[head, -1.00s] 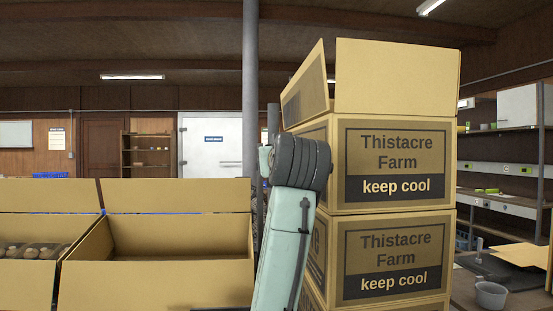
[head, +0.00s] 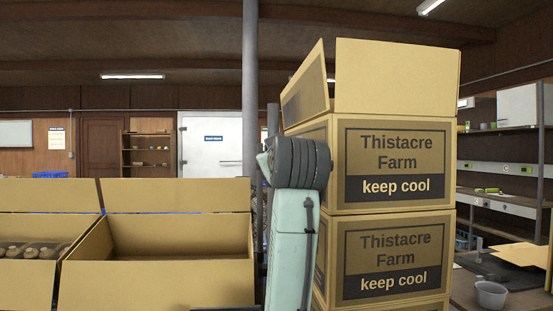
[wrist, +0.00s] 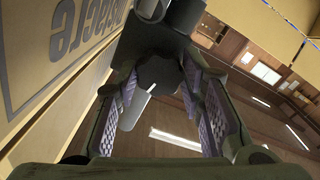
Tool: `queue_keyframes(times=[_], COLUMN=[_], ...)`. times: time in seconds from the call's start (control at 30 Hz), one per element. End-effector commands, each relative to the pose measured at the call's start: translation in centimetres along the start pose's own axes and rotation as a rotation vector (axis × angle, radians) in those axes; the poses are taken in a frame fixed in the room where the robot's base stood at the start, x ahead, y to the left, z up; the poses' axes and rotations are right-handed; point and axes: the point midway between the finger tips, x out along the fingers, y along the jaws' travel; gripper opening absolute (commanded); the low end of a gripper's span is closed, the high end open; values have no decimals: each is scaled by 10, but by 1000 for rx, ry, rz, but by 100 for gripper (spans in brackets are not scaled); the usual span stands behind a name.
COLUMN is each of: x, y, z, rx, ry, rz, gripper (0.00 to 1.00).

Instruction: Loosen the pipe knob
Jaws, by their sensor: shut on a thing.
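In the wrist view, a dark, rounded pipe knob (wrist: 158,72) sits between the ridged pads of my gripper (wrist: 160,84), which is shut on it. A grey cylindrical part (wrist: 186,14) shows just beyond the knob. In the head view, my pale green arm with its dark ribbed joint stands in front of the place where the gripper works, so the gripper and knob are hidden there. A short grey pipe (head: 273,118) shows just above the arm's joint.
A stack of Thistacre Farm cartons (head: 393,263) stands close to my arm on the right; its printed side runs near the gripper in the wrist view (wrist: 62,55). A tall grey post (head: 250,80) rises behind. Open cartons (head: 150,282) stand at left, one holding brownish goods.

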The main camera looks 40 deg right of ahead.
Motion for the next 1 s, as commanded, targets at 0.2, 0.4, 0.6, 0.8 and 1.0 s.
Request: queue_keyframes(times=[0.2,0.4,0.6,0.8,1.0], x=[0,0,0,-2,-30], y=[0,0,0,0,1], z=[2,1,0,0,0], rx=[1,2,2,2,1], ry=[-4,-2,-1,0,3], rz=[-2,-1,0,0,3], gripper=[38,52,56,56,56])
